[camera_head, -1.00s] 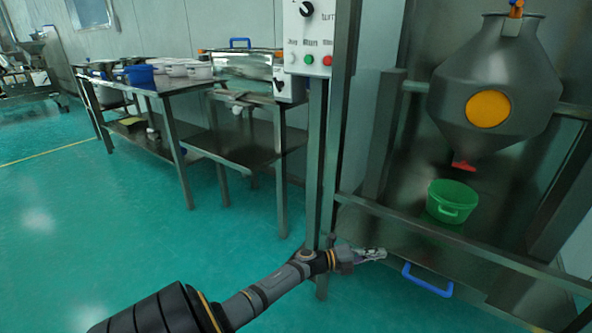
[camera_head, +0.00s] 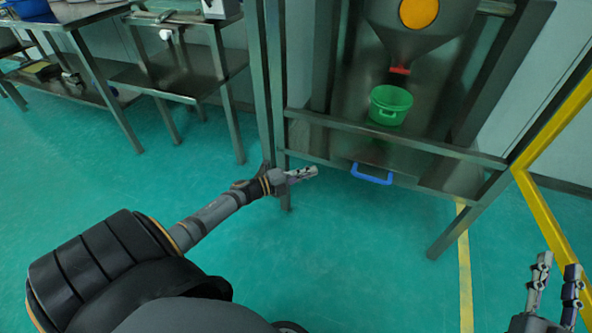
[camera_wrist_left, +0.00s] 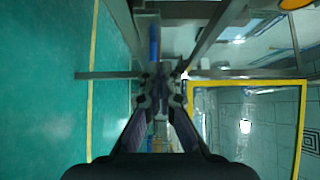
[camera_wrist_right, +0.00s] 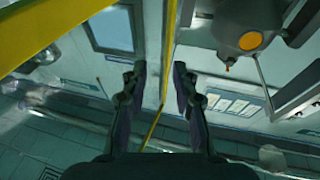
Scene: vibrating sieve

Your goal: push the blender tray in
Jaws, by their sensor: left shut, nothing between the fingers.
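The blender tray shows by its blue handle (camera_head: 371,174), which sticks out under the front rail of the steel frame in the head view. The handle also shows as a blue strip in the left wrist view (camera_wrist_left: 154,42), just beyond the fingertips. My left gripper (camera_head: 314,172) is shut and empty, to the left of the handle and apart from it in the head view. My right gripper (camera_head: 556,262) is open and empty at the lower right, far from the tray. Most of the tray is hidden by the frame.
A green bucket (camera_head: 390,104) stands on the steel shelf below the hopper (camera_head: 415,32). The front rail (camera_head: 400,140) and frame legs border the handle. A steel table (camera_head: 190,72) stands at the left. Yellow rails (camera_head: 545,205) rise at the right. The floor in front is clear.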

